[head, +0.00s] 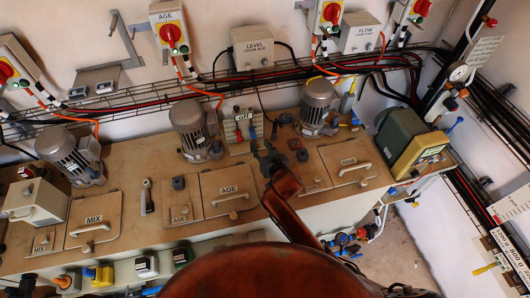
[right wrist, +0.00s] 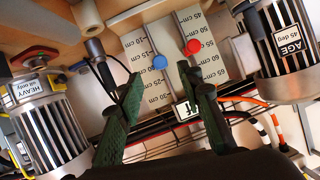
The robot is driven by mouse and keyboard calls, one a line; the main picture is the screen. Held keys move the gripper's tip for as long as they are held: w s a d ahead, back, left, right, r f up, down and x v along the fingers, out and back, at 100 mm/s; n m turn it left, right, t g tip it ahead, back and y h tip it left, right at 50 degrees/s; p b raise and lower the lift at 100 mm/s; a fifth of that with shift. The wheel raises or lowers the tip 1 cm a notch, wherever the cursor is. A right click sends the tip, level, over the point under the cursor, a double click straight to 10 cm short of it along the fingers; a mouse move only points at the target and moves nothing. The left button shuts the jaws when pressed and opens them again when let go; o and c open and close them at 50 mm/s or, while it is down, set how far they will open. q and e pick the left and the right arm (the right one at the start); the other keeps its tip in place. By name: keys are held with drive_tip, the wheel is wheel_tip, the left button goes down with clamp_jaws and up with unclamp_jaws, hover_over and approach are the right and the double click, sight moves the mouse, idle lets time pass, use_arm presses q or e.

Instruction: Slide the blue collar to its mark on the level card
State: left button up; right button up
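The level card (right wrist: 137,68) is a pale upright panel with printed centimetre scales, seen tilted in the right wrist view. It also shows behind the bench's middle in the head view (head: 230,131). The blue collar (right wrist: 160,62) sits beside the scale reading 10 to 30 cm. A red collar (right wrist: 193,46) sits beside the scale reading 45 to 65 cm. My right gripper (right wrist: 146,70) is open, its two green fingers apart. The blue collar appears between the fingertips in the picture, with no visible grip on it. In the head view the right gripper (head: 265,156) is just before the card. My left gripper is out of view.
Motors flank the card: one at left (head: 192,130) and one at right (head: 317,108). A dark probe with a cable (right wrist: 95,48) is close to one fingertip. Lidded hatches, including AGE (head: 228,190), lie in the bench top. A green-and-beige machine (head: 405,140) stands at the right end.

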drive_tip(key=v, duration=0.6)
idle(0.5)
